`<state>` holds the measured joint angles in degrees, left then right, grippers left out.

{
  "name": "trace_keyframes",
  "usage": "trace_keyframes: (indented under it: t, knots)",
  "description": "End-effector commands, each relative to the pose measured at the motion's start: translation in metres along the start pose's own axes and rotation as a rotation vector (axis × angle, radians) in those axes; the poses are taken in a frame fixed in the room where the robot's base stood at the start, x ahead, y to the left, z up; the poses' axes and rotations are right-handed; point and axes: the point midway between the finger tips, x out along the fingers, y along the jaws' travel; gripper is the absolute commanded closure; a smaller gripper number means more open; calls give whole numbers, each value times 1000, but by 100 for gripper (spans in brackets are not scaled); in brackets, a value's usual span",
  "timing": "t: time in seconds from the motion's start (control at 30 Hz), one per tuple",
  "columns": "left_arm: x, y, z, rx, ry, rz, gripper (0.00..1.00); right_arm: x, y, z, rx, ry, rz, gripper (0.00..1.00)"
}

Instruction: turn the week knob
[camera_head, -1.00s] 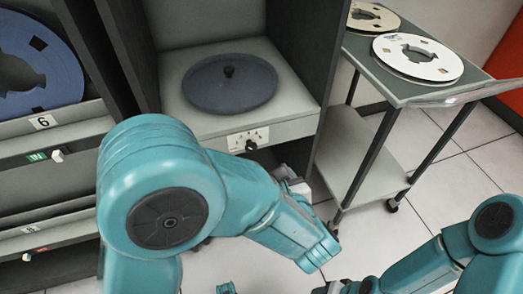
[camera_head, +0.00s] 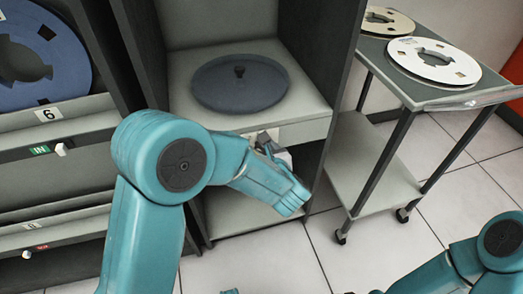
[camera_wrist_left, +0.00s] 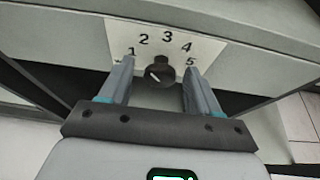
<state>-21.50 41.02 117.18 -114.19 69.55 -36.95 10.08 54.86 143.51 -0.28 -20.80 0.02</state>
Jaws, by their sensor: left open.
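The week knob (camera_wrist_left: 160,72) is a round black knob with a light pointer mark. It sits on a white dial plate (camera_wrist_left: 172,42) numbered 1 to 5, on the front of a grey shelf. In the left wrist view my left gripper (camera_wrist_left: 159,76) is open, with one finger on each side of the knob and gaps visible between. In the head view the left gripper (camera_head: 268,146) is at the shelf front and hides the knob and most of the plate.
A cabinet with a blue reel (camera_head: 75,70) stands at left. A wheeled cart (camera_head: 395,90) with two reels stands at right. Tiled floor is clear in front of the cart.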

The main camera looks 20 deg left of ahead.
Motion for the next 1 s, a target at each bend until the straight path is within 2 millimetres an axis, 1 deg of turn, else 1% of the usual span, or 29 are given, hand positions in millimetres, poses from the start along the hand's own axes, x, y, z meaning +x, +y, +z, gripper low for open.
trace_keyframes:
  t: [0.07, 0.17, 0.2, 0.23, 0.27, 0.47, 0.63, 0.77, 1.0]
  knots:
    - [0, 0, 0, 0, 0, 0, 38, 0, 0, 0, 0, 0, 0, 41]
    - [0, 0, 0, 0, 0, 0, 67, 0, 0, 0, 0, 0, 0, 41]
    - [0, 0, 0, 0, 0, 0, 80, 0, 0, 0, 0, 0, 0, 41]
    - [0, 0, 0, 0, 0, 0, 90, 0, 0, 0, 0, 0, 0, 41]
    - [0, 0, 0, 0, 0, 0, 93, 0, 0, 0, 0, 0, 0, 41]
    - [-1, 0, 0, 8, 1, 4, 93, -2, -1, 0, 0, 0, 0, 41]
    - [-2, -1, 2, 57, 1, 23, 93, -9, -3, 0, 0, 0, 0, 41]
    - [-2, -2, 2, 129, 2, 53, 93, -18, -6, 0, 0, 0, 0, 41]
    - [-2, -4, 2, 306, 3, 125, 93, -36, -13, 1, 0, 0, 0, 41]
